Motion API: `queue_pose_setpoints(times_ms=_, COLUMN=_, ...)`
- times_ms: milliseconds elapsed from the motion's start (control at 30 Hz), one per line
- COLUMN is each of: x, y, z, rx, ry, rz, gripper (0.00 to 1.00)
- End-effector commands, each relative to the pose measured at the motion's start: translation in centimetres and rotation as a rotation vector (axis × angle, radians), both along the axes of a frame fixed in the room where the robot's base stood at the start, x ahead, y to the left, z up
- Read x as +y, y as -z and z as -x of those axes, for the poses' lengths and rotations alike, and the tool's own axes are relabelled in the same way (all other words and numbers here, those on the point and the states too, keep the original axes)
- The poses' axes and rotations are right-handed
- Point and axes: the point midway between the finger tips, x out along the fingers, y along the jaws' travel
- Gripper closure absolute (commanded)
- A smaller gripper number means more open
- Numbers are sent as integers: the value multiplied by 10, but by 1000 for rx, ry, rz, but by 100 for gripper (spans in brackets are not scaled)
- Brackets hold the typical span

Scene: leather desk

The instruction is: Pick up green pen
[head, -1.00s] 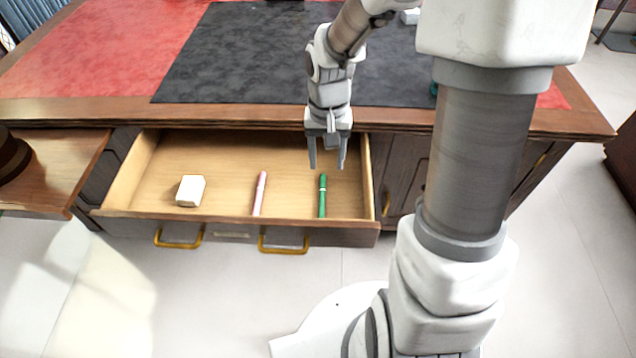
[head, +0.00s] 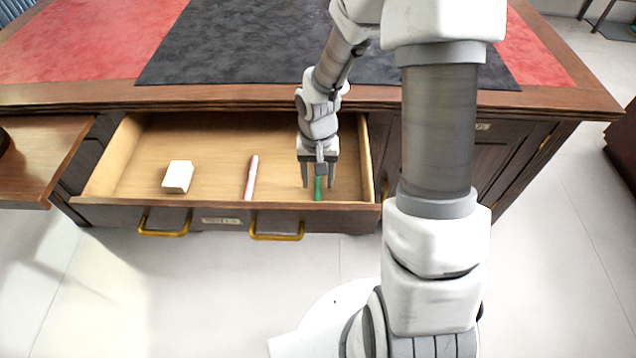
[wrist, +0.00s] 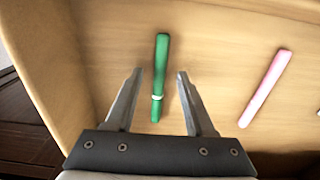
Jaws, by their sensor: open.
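The green pen (wrist: 161,70) lies on the floor of the open drawer. In the wrist view it points away from my gripper, and its near end with a pale ring lies between the finger lines. My gripper (wrist: 157,75) is open and empty, with one finger on each side of the pen. In the head view my gripper (head: 318,184) is over the right part of the drawer and hides the upper part of the green pen (head: 318,190). I cannot tell how far the fingertips are above the drawer floor.
A pink pen (head: 251,178) lies left of the green pen, and it shows at right in the wrist view (wrist: 264,88). A white block (head: 178,176) lies farther left in the drawer (head: 215,150). The drawer's right wall (head: 366,160) is close to my gripper. The desk edge (head: 230,100) is behind.

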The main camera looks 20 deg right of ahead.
Motion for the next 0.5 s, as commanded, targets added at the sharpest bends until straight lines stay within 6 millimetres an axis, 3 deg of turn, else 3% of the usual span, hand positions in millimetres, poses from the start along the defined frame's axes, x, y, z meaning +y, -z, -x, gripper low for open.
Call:
queue_pose_setpoints(times_ms=67, x=0, y=8, z=0, rx=-1, ry=1, rz=-1, gripper=46)
queue_pose_setpoints(times_ms=267, x=0, y=7, z=0, rx=-2, ry=2, rz=0, gripper=46)
queue_pose_setpoints(times_ms=500, x=0, y=7, z=0, rx=-1, ry=2, rz=-1, gripper=89)
